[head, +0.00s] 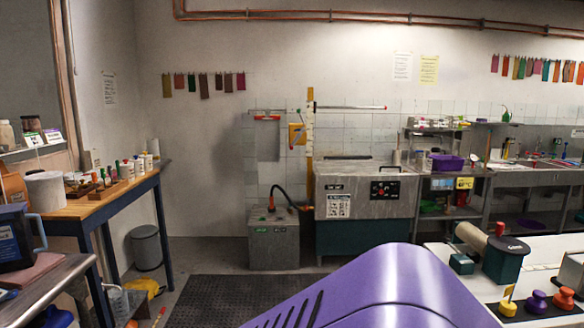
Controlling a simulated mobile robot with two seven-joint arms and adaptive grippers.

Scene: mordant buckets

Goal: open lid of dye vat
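The dye vat (364,199) looks to be the wide grey metal unit with a teal base against the back wall, right of the picture's middle. Its front carries a white label and a black control panel. Neither of my grippers is in view.
A smaller grey box (272,238) with a hose stands left of the vat. A dark mat (226,302) lies on the floor before it. A wooden-topped bench (100,206) stands left, a white worktop (535,255) at right. A bin (146,248) stands near the bench.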

